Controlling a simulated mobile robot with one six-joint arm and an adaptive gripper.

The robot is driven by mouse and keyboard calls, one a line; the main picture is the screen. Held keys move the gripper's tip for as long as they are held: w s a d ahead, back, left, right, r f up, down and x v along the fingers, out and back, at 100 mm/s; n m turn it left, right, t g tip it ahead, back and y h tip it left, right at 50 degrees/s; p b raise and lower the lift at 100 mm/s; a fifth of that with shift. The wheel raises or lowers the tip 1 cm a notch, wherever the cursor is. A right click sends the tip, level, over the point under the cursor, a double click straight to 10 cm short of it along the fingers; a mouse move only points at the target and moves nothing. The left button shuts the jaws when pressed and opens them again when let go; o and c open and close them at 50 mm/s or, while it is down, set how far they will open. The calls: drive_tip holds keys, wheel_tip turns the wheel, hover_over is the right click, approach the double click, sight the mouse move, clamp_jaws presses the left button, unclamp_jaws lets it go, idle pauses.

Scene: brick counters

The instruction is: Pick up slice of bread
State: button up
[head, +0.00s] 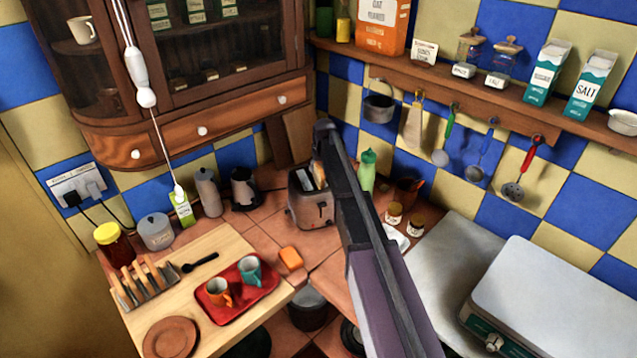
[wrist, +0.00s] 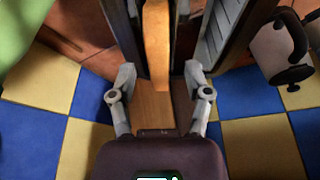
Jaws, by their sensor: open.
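A slice of bread (head: 319,175) stands upright in the metal toaster (head: 309,209) on the tiled counter, its top sticking out. In the wrist view the slice of bread (wrist: 156,42) is seen edge-on between the dark and grey parts of the toaster (wrist: 215,38). My gripper (wrist: 160,72) is open, with one finger on each side of the slice's near end. There is visible room between each finger and the bread, and nothing is held. In the head view my forearm rises beside the toaster and the fingers cannot be made out.
A green bottle (head: 367,171) stands right of the toaster, with small jars (head: 394,213) nearby. A dark kettle (head: 245,188) is to its left. A toast rack (head: 142,285) and a red tray (head: 236,306) with mugs are on the front-left board. Utensils hang above right.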

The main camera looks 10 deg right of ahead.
drive_tip(key=shift+b+x, duration=1)
drive_tip(key=shift+x, duration=0.35)
